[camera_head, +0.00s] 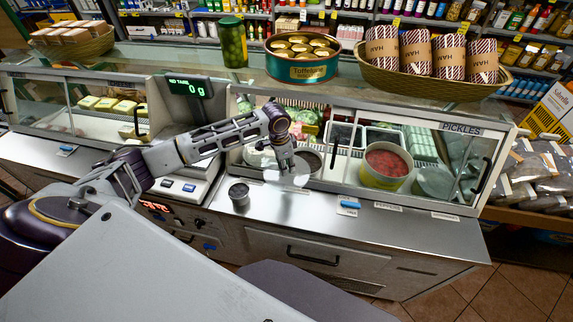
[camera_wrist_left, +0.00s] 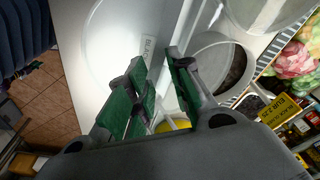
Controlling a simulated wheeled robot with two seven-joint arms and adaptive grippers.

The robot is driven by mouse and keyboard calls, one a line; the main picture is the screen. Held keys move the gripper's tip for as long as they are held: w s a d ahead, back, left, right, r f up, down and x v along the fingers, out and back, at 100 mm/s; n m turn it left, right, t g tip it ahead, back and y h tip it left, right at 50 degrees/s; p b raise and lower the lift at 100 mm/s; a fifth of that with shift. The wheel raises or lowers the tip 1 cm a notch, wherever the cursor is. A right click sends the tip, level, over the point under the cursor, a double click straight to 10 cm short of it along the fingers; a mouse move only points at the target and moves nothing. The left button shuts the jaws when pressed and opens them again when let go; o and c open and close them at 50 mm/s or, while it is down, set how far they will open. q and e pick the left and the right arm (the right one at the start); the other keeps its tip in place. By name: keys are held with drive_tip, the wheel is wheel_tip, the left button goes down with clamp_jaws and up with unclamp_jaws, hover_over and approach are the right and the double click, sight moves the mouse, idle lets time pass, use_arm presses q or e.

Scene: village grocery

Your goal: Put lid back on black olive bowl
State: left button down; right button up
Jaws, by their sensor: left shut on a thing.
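My left gripper (camera_head: 287,164) reaches over the counter from the left and is shut on a pale, see-through round lid (camera_head: 290,179). The lid hangs below the fingers, in front of the display case opening. In the left wrist view the lid (camera_wrist_left: 105,40) shows as a large clear disc beyond the green finger pads (camera_wrist_left: 160,88); the exact grip point is hidden. The black olive bowl (camera_wrist_left: 203,50), a white bowl with dark contents, sits to the right of the fingers in that view. In the head view the bowl (camera_head: 309,164) is just right of the gripper, partly hidden, its top uncovered.
A bowl of red food (camera_head: 387,164) stands right of the olive bowl inside the case. Sliding glass and a frame labelled PICKLES (camera_head: 462,128) rise behind. A small dark cup (camera_head: 238,193) and a scale (camera_head: 190,180) are left.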

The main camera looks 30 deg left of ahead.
use_arm(q)
drive_tip(key=shift+d+f+m, duration=0.1)
drive_tip(key=shift+m, duration=1)
drive_tip(key=m, duration=0.3)
drive_tip(key=shift+d+m+g+h, duration=0.25)
drive_tip(key=shift+m+g+h, duration=0.05)
drive_tip(key=shift+m+g, duration=0.1)
drive_tip(key=shift+w+m, duration=0.1)
drive_tip(key=shift+m, duration=1)
drive_tip(key=shift+m, duration=0.5)
drive_tip(key=shift+w, duration=0.1)
